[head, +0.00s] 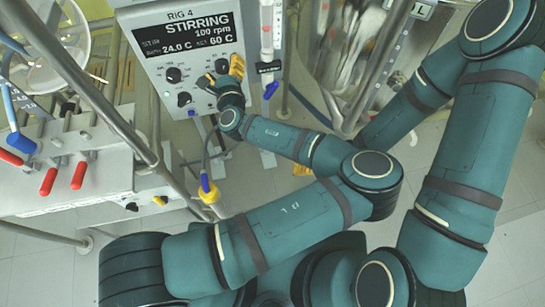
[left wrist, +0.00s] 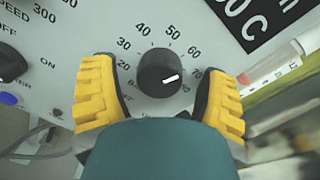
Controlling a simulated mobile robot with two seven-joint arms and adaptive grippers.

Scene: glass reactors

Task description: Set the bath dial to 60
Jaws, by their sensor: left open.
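The bath dial is a round black knob with a white mark. In the left wrist view the dial (left wrist: 158,74) sits on a scale of temperature numbers, its mark pointing right, near the 60 to 70 side. In the head view the dial (head: 222,66) is on the panel's right. My left gripper (head: 222,74) is open, its yellow fingers on either side of the dial with gaps; it also shows in the left wrist view (left wrist: 160,95). The panel display (head: 185,38) reads bath 24.0 C, set 60 C. A yellow patch (head: 302,170) below my left arm seems part of my mostly hidden right gripper.
Other black knobs (head: 174,75) sit left on the same panel. A vertical tube (head: 267,35) with a blue tap stands close right of the panel. Metal rods (head: 85,85) and red-handled valves (head: 78,175) are at left. Glassware (head: 355,45) stands at right.

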